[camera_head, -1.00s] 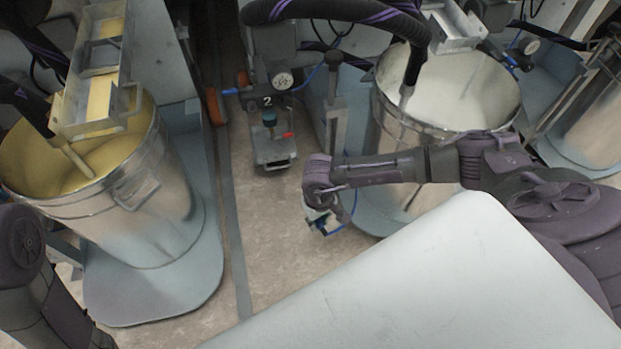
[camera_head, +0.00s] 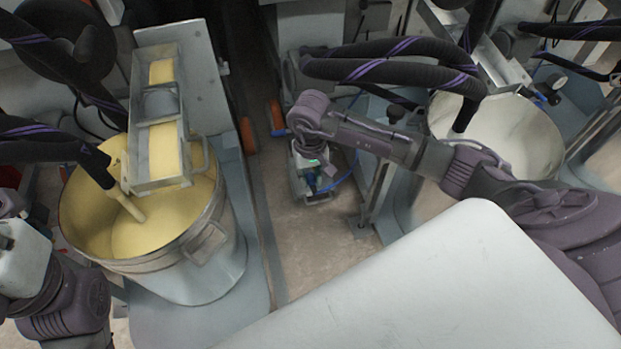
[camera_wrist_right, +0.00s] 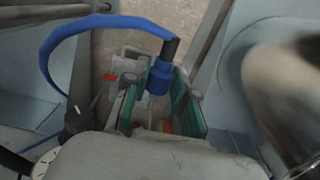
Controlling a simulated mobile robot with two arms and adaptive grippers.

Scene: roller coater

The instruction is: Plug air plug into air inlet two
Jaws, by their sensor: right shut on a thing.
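The air plug (camera_wrist_right: 158,80) is a blue fitting with a dark collar and a curved blue hose. It sits between the green-padded fingers of my right gripper (camera_wrist_right: 158,108). In the head view my right gripper (camera_head: 318,182) hangs over the floor between the two buckets, with the blue hose (camera_head: 345,180) beside it. The inlet unit is mostly hidden behind my right arm there. In the right wrist view a grey fixture with a red part (camera_wrist_right: 108,77) lies beyond the fingers. I cannot make out the inlet opening. My left gripper's white body (camera_head: 22,258) is at the left edge; its fingers are unclear.
A bucket of yellow liquid (camera_head: 205,235) stands left, and a bucket of white liquid (camera_head: 545,150) stands right. A gauge face (camera_wrist_right: 65,165) shows low in the right wrist view. Thick dark hoses (camera_head: 400,68) hang above my right arm. A narrow floor strip (camera_head: 310,235) is free.

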